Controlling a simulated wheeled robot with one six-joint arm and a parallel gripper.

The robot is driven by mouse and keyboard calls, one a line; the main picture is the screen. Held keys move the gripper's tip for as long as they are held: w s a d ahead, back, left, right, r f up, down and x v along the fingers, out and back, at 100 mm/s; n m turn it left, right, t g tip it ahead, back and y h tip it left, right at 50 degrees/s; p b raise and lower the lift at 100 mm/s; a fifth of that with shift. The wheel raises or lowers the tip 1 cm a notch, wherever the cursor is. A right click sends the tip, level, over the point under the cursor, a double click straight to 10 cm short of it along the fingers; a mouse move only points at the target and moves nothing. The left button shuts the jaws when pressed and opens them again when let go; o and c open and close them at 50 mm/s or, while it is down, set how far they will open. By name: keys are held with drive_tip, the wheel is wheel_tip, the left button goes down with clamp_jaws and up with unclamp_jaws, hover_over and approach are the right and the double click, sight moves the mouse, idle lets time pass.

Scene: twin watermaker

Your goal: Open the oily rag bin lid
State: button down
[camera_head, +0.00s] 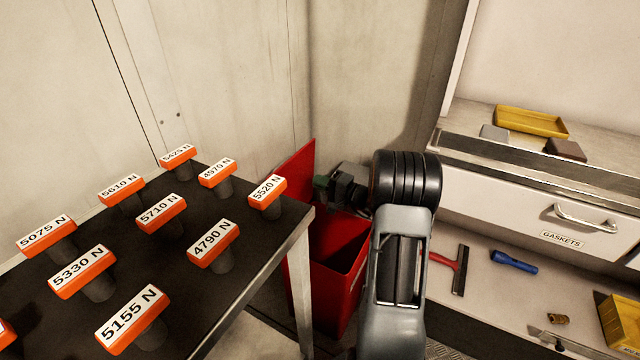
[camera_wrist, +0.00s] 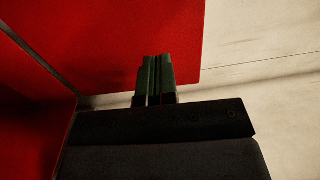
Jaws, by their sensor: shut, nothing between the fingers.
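The red oily rag bin (camera_head: 347,290) stands on the floor between the black-topped table and the drawer unit. Its red lid (camera_head: 298,160) is raised and stands steeply upright on the left side, and the dark inside of the bin shows below it. My gripper (camera_head: 320,183) is above the bin, close to the lid's right side. Its green fingers are shut together and empty. In the wrist view the fingers (camera_wrist: 155,60) stand in front of a large red panel; I cannot tell whether they touch it. My arm hides part of the bin.
The table (camera_head: 150,240) at left holds several orange-topped labelled posts and stands close to the bin. A gaskets drawer (camera_head: 540,210) is at right. Below it lie a red-handled tool (camera_head: 458,268) and a blue torch-like object (camera_head: 512,262). A yellow tray (camera_head: 530,122) sits above.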

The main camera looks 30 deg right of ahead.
sight(295, 172)
drive_tip(key=shift+b+x, duration=0.4)
drive_tip(key=shift+x, duration=2.8)
drive_tip(key=shift+a, duration=0.1)
